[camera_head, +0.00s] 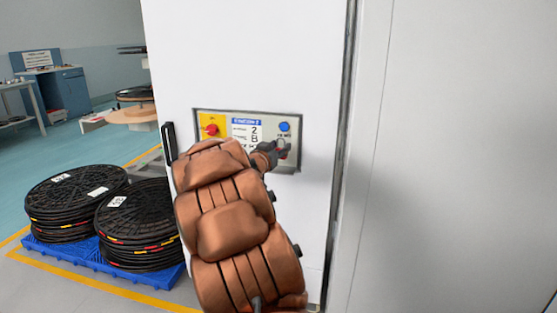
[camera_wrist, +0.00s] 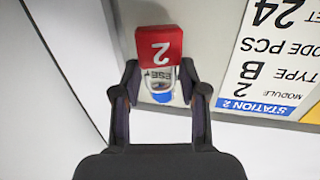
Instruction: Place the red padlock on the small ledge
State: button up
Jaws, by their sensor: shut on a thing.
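The red padlock (camera_wrist: 159,45) with a white "2" is in my gripper (camera_wrist: 159,78), shut on it near the shackle end. In the head view, a bit of the red padlock (camera_head: 284,154) shows beyond my gripper (camera_head: 273,153), below the blue button (camera_head: 284,127). I cannot make out the small ledge in either view.
The control panel (camera_head: 220,117) is set in a white cabinet (camera_head: 250,50) and has a red knob (camera_head: 211,129) on yellow. A black handle (camera_head: 169,143) is left of it. Stacked black reels (camera_head: 70,195) stand on a blue pallet (camera_head: 120,263) at left. Open floor lies behind.

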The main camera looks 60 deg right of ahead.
jog(key=shift+w+f+b, duration=0.1)
jog(key=shift+f+b, duration=0.65)
jog(key=shift+f, duration=1)
jog(key=shift+f, duration=0.15)
jog(key=o, duration=1.3)
jog(key=shift+a+r, duration=0.2)
jog(key=shift+a, duration=0.1)
jog(key=a, duration=0.3)
jog(key=s+a+p, duration=0.1)
jog(key=a, duration=0.3)
jog(key=a+p, duration=0.1)
jog(key=a, duration=0.3)
jog(key=shift+s+a, duration=0.15)
jog(key=shift+s, duration=0.2)
